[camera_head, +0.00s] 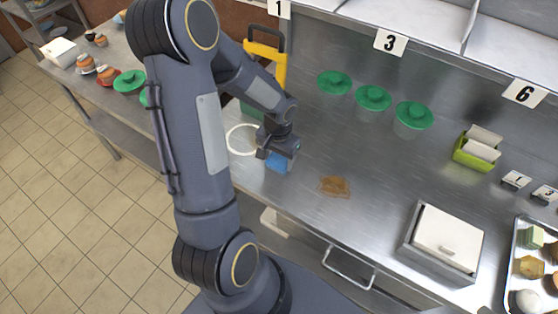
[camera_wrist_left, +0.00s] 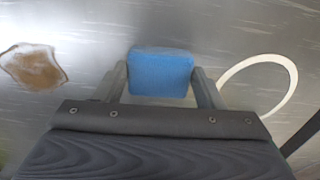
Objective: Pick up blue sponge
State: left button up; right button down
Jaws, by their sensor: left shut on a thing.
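The blue sponge (camera_head: 279,162) is at the metal counter, left of a brown stain in the head view. In the left wrist view the sponge (camera_wrist_left: 160,73) sits between the two fingers. My left gripper (camera_head: 277,152) is shut on it, with the fingers hiding its upper part in the head view. The left gripper also shows in the left wrist view (camera_wrist_left: 160,90), with a finger against each side of the sponge. I cannot tell whether the sponge touches the counter. My right gripper is not in view.
A brown spill (camera_head: 334,187) lies on the counter (camera_head: 370,150), and a white ring (camera_head: 242,139) lies left of the gripper. Several green-lidded containers (camera_head: 373,98) stand behind. A white-lidded metal box (camera_head: 447,237) and a food tray (camera_head: 510,262) stand to the right.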

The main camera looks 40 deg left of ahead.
aim_at(279, 160)
pick_arm(q)
jog(key=shift+r, duration=0.1)
jog(key=shift+r, duration=0.25)
notch_tip(279, 160, up, 2)
jog(key=shift+w+r, duration=0.1)
jog(key=shift+r, duration=0.05)
jog(key=s+d+r+b, duration=0.1)
jog(key=s+d+r, duration=0.2)
jog(key=d+r, duration=0.2)
jog(key=s+d+r+b, duration=0.1)
jog(key=s+d+r, duration=0.1)
jog(key=d+r, duration=0.3)
jog(key=d, duration=0.3)
jog(key=shift+s, duration=0.4)
